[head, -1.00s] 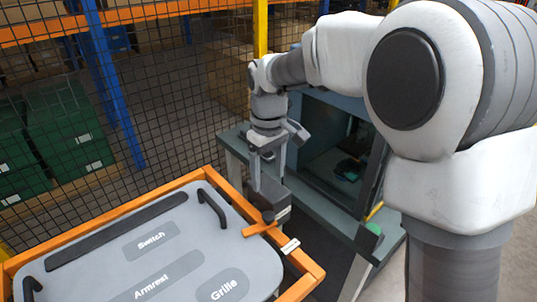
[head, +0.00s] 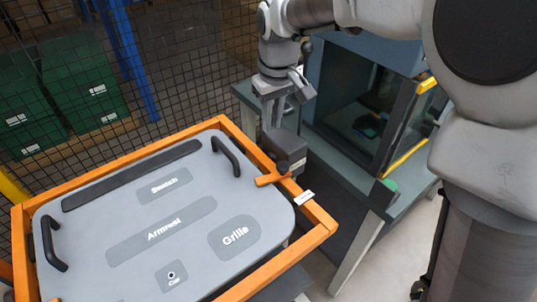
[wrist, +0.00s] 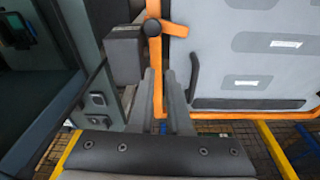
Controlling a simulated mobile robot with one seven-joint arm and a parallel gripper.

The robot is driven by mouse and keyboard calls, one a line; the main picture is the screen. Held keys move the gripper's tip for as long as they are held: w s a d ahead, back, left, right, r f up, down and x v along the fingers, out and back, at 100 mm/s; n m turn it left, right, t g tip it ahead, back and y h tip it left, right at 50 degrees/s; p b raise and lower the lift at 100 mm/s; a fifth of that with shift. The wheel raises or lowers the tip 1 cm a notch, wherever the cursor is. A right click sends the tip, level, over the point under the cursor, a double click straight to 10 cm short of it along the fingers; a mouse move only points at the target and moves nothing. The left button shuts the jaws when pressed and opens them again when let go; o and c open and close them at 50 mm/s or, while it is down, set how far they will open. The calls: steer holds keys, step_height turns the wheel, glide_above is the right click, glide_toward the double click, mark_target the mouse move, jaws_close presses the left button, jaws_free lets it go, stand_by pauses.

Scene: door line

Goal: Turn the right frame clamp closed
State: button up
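The right frame clamp (head: 272,179) is an orange lever on the right rail of the orange frame (head: 318,232), beside a dark grey block (head: 288,152). In the wrist view its lever (wrist: 177,29) points from a round black knob (wrist: 153,27) toward the grey panel (wrist: 232,65). My gripper (head: 272,126) hangs just behind the clamp in the head view. The fingertips point toward the clamp and appear short of the knob. Contact with the block cannot be told.
The panel in the frame has black handles (head: 226,156). A teal cabinet (head: 350,95) on a bench (head: 405,190) stands close right of my gripper. A wire mesh fence (head: 185,60) stands behind. Some floor is clear at the lower right.

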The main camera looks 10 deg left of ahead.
mark_target(259, 174)
steer(key=shift+m+t+y, duration=0.6)
steer(key=shift+m+t, duration=0.2)
steer(key=a+f, duration=0.1)
steer(key=f+b, duration=0.1)
steer(key=f, duration=0.1)
steer(key=a+f+b, duration=0.1)
steer(key=f, duration=0.1)
steer(key=shift+s+a+f, duration=0.15)
steer(key=shift+s+a, duration=0.15)
steer(key=shift+a, duration=0.05)
jaws_close()
steer(key=b+x, duration=0.1)
steer(key=x, duration=0.9)
steer(key=shift+s+f, duration=0.15)
steer(key=shift+s+d+r, duration=0.2)
steer(key=shift+s+d, duration=0.5)
steer(key=shift+s, duration=0.3)
steer(key=shift+s+d, duration=0.35)
steer(key=shift+s, duration=0.15)
